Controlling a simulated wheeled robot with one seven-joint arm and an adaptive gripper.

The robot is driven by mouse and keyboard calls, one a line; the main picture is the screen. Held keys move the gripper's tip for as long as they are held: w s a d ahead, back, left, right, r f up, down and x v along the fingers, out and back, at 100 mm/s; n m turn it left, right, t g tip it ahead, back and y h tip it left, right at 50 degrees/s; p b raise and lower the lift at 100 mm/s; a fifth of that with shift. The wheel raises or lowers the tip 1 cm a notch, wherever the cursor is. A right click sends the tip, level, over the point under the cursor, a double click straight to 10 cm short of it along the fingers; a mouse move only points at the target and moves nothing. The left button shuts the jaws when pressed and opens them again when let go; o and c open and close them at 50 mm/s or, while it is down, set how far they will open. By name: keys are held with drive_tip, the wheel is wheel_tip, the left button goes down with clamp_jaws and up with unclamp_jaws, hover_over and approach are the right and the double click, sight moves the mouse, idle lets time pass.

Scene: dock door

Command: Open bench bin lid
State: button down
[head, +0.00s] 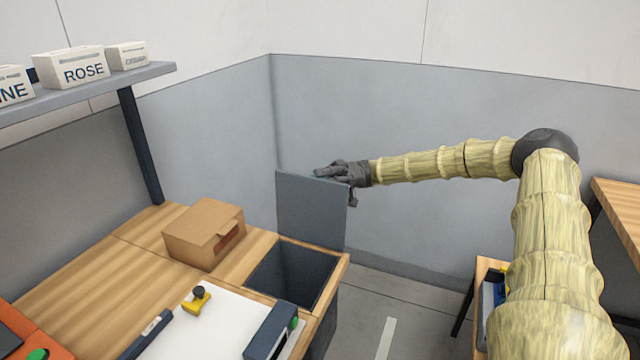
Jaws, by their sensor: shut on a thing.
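The bench bin (292,272) is a dark, square opening set into the right end of the wooden bench. Its grey lid (311,213) stands raised, close to upright, at the far side of the opening, and the dark inside of the bin shows. My gripper (332,174) is at the lid's top edge, near its right corner, and is shut on the lid. The fingers partly overlap the edge, so the exact grip is hard to see. My arm reaches in from the right.
A cardboard box (204,236) sits on the bench left of the bin. A white board (205,325) with a yellow-and-black tool (196,300) lies in front. A shelf (88,92) with labelled boxes hangs at left. Another wooden table (622,210) stands at right. Floor beyond the bin is clear.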

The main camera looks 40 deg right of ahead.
drive_tip(key=shift+r, duration=0.3)
drive_tip(key=c, duration=1.3)
unclamp_jaws()
drive_tip(key=shift+c, duration=0.2)
drive_tip(key=shift+o, duration=0.4)
drive_tip(key=shift+a, duration=0.25)
drive_tip(key=v, duration=1.1)
drive_tip(key=shift+d, duration=0.35)
drive_tip(key=shift+w+f, duration=0.1)
drive_tip(key=shift+w, duration=0.05)
drive_tip(key=shift+d+f, duration=0.1)
